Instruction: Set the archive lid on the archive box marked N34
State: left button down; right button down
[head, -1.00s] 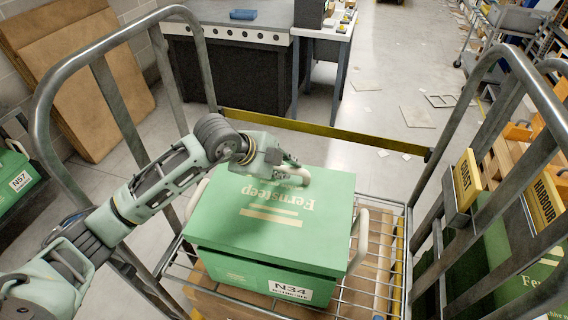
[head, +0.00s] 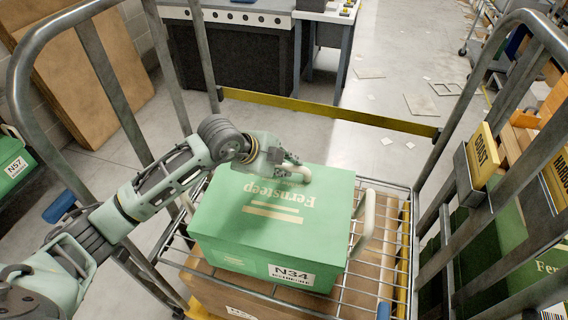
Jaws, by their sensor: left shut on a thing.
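The green archive lid (head: 268,222), printed "Fernsteep", lies over the top of the green archive box (head: 245,263), whose white label reads N34. The lid looks close to flush with the box; I cannot tell whether it rests fully all round. The box stands on the wire deck of a cage trolley. My left gripper (head: 290,170) is shut on the lid at its far edge; the fingertips are partly hidden. A pale handle (head: 364,222) sticks out at the right side of the box. My right gripper is not in view.
The trolley's metal side frames (head: 465,130) rise left and right, with a yellow bar (head: 330,112) across the back. A cardboard box (head: 230,295) lies under the wire deck (head: 385,250). Another green box marked N57 (head: 15,165) stands at the left.

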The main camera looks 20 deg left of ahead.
pick_arm(q)
jog(key=shift+f, duration=0.45)
jog(key=c, duration=1.6)
grip_release()
jog(key=v, duration=1.2)
